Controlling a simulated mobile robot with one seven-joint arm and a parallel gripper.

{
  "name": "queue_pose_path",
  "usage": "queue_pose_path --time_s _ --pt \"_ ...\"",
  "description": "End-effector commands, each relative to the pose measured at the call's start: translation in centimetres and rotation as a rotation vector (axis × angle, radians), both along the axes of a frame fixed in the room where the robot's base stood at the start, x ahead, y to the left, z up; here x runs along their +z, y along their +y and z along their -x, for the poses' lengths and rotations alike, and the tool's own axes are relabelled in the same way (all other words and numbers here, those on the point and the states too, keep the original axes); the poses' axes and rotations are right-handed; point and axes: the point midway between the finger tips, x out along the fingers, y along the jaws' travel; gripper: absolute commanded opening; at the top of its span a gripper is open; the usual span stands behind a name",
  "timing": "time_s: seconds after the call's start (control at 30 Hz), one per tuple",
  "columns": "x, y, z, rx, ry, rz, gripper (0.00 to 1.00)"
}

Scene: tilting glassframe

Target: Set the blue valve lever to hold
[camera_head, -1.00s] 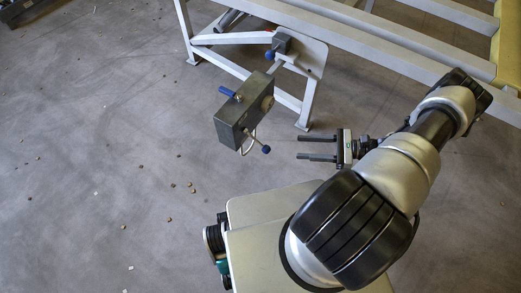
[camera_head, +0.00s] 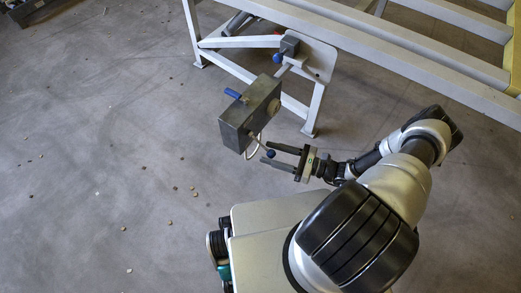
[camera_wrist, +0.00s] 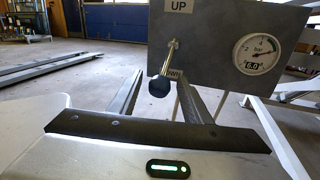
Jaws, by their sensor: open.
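A grey control box (camera_head: 247,119) stands in front of the frame. A lever with a dark blue ball knob (camera_head: 270,153) sticks out of its near side. In the wrist view the knob (camera_wrist: 158,86) hangs at the end of a metal rod, below a plate marked "UP" (camera_wrist: 178,6). No "hold" mark is visible.
A round pressure gauge (camera_wrist: 256,54) sits right of the lever. The pale metal frame (camera_head: 340,40) runs behind the box, with another blue knob (camera_head: 277,58) on it. A thin bent bar or hose (camera_head: 253,147) curves below the box. The floor at left is open.

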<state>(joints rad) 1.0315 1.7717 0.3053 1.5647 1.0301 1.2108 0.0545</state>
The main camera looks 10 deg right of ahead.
Motion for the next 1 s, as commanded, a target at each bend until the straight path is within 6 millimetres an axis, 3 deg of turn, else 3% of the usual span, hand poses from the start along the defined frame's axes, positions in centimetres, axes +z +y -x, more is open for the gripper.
queue_pose_path --time_s 0.23,0.63,0.9,1.0 --pt "-0.1 3.1 -1.7 0.002 0.001 -0.001 0.44" --pt "0.0 3.8 -2.1 0.0 0.0 0.0 0.44" --pt "0.0 3.7 -2.1 0.001 0.0 0.0 0.0" --pt "0.0 3.7 -2.1 0.001 0.0 0.0 0.0"
